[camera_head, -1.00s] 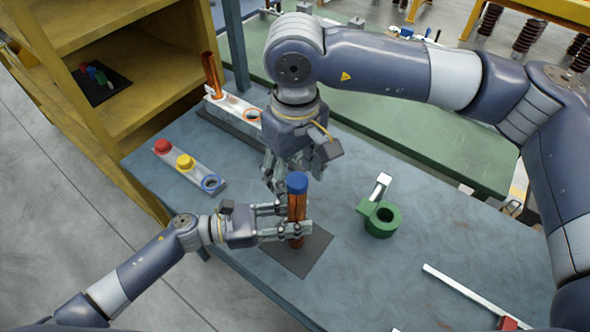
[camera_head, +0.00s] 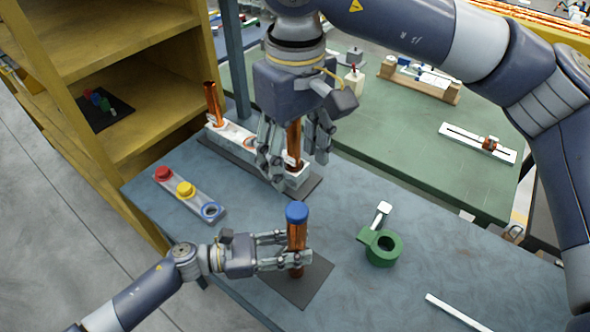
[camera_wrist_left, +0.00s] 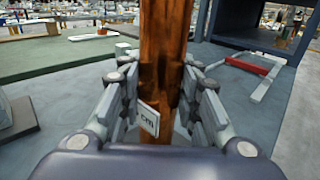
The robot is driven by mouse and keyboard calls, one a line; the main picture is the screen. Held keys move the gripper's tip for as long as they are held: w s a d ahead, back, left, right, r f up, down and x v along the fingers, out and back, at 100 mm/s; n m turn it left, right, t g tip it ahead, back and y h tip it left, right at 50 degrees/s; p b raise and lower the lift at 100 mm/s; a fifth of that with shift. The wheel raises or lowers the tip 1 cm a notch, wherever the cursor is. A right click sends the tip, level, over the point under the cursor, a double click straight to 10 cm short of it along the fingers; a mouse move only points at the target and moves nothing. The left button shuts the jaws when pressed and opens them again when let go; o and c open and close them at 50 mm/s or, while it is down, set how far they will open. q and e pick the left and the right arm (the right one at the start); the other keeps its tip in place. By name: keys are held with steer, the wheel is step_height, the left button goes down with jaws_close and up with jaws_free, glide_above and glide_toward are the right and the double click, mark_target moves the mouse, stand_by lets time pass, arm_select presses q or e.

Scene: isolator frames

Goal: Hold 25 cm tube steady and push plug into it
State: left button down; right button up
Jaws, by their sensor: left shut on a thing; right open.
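A copper-brown tube (camera_head: 297,236) stands upright over a dark mat (camera_head: 313,277) on the blue-grey table. A blue plug (camera_head: 297,211) sits on its top end. How deep it is in the tube cannot be seen. My left gripper (camera_head: 298,256) is shut around the tube's lower part. In the left wrist view the tube (camera_wrist_left: 165,50) runs between the fingers (camera_wrist_left: 160,95), with a white tag (camera_wrist_left: 149,120) reading "cm". My right gripper (camera_head: 297,168) is open, above and behind the plug and apart from it. It partly hides a second tube (camera_head: 294,138) in the white rack.
The rack (camera_head: 228,131) also holds a copper tube (camera_head: 212,102) at its left end. A green ring-shaped part (camera_head: 381,249) stands right. Table between is clear.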

stand_by(0.4)
arm_select(q)
steer(key=c, duration=1.1)
jaws_free()
